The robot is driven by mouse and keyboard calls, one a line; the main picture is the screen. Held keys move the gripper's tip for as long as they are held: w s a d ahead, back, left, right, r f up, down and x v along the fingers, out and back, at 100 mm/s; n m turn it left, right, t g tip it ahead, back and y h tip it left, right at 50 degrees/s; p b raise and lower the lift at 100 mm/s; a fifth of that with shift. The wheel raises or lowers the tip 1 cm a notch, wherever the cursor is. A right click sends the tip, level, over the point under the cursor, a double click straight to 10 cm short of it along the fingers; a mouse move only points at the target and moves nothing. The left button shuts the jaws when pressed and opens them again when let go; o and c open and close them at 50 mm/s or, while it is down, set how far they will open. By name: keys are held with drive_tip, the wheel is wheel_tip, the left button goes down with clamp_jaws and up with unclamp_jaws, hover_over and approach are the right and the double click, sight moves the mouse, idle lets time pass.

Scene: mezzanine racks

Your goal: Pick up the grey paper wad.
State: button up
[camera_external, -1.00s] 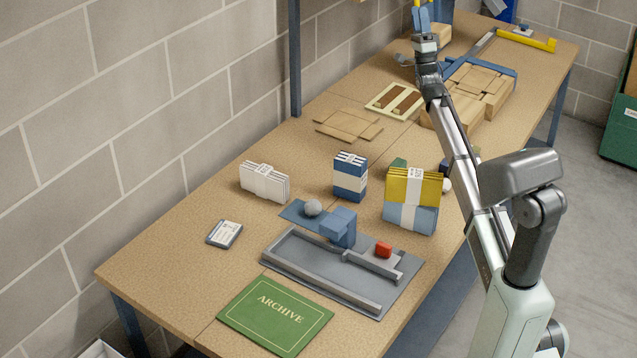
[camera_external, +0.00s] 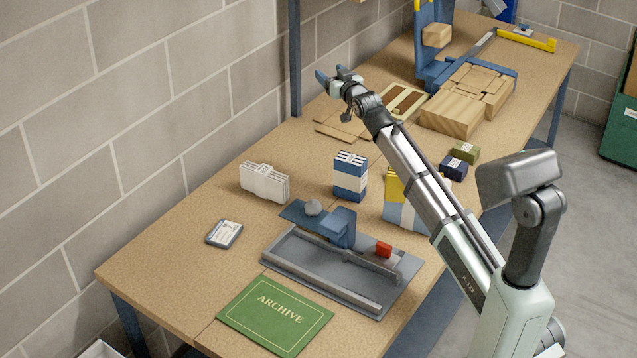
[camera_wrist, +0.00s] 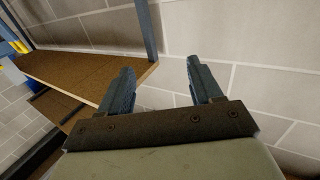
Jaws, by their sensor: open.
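The grey paper wad (camera_external: 312,207) is a small crumpled ball in the external view. It rests on the blue flat base beside the blue block of a grey-railed fixture (camera_external: 340,228). My gripper (camera_external: 338,76) is raised above the far part of the table near the wall, well apart from the wad. In the wrist view, its two blue fingers (camera_wrist: 159,80) are spread with nothing between them. The wad does not show in the wrist view, which faces the wall and a brown shelf.
A white bundle (camera_external: 264,181), a blue-and-white bundle (camera_external: 350,177) and a partly hidden yellow-and-blue bundle (camera_external: 394,203) stand around the wad. A green archive folder (camera_external: 275,316) lies in front. A rack post (camera_external: 294,60) rises near my gripper.

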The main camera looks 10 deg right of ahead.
drive_tip(key=s+a+f+n+g, duration=0.3)
drive_tip(key=s+f+n, duration=0.1)
drive_tip(key=s+f, duration=0.1)
drive_tip(key=n+g+h, duration=0.4)
drive_tip(key=n+g, duration=0.6)
drive_tip(key=n, duration=0.4)
approach(316, 203)
drive_tip(key=x, duration=0.5)
drive_tip(key=shift+s+a+f, duration=0.1)
drive_tip(key=shift+s, duration=0.2)
drive_tip(key=shift+w+x, duration=0.1)
drive_tip(key=shift+x, duration=1.25)
drive_tip(key=shift+w+x, duration=0.15)
drive_tip(key=shift+x, duration=1.15)
drive_tip(key=shift+c, duration=0.2)
drive_tip(key=c, duration=0.8)
